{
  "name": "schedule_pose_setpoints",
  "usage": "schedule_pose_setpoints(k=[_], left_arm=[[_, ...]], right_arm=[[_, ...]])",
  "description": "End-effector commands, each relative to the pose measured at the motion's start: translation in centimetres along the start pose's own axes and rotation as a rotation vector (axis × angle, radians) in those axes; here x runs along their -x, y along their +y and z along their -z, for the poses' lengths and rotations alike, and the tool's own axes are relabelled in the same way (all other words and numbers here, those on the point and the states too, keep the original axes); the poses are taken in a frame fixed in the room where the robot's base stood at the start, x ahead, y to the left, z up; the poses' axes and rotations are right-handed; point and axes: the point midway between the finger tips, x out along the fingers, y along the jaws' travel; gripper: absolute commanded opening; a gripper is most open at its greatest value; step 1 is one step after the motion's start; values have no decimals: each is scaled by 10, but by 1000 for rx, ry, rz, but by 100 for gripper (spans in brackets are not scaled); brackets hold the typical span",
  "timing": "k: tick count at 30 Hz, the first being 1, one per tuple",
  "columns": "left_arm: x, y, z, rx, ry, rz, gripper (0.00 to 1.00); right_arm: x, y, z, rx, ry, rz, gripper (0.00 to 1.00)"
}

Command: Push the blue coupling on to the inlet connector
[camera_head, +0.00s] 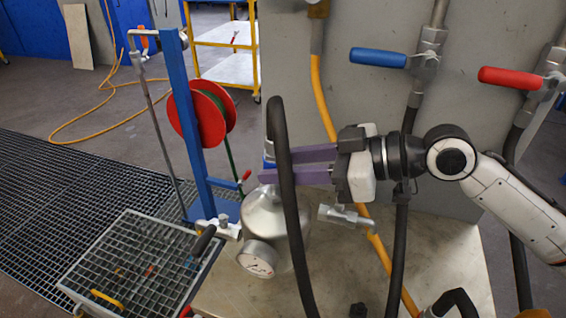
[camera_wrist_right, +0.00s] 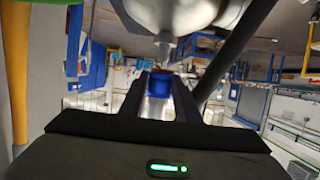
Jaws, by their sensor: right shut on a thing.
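My right gripper (camera_head: 271,166), with purple fingers, reaches in from the right above the steel vessel (camera_head: 272,222). It is shut on the blue coupling (camera_head: 268,161), of which only a small part shows behind a black hose in the head view. In the right wrist view the blue coupling (camera_wrist_right: 160,98) sits between the fingers, with a red edge at its vessel end. The inlet connector (camera_wrist_right: 165,48) on the vessel (camera_wrist_right: 172,14) is in line with it. Whether the two touch, I cannot tell. My left gripper is out of view.
The black hose (camera_head: 287,200) arches in front of the vessel and fingers. A pressure gauge (camera_head: 257,260) and a side valve (camera_head: 345,216) are on the vessel. A grated tray (camera_head: 133,262) is at left. Blue (camera_head: 378,58) and red (camera_head: 510,78) valve handles stick out behind.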

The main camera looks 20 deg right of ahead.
Motion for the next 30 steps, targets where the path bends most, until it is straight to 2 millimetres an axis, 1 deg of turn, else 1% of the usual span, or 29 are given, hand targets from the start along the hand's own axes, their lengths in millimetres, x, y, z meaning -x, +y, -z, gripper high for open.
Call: schedule_pose_setpoints(k=[10,30], left_arm=[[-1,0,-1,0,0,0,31],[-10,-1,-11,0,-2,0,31]], right_arm=[[-1,0,-1,1,2,-1,0],[-8,0,-20,1,1,-1,0]])
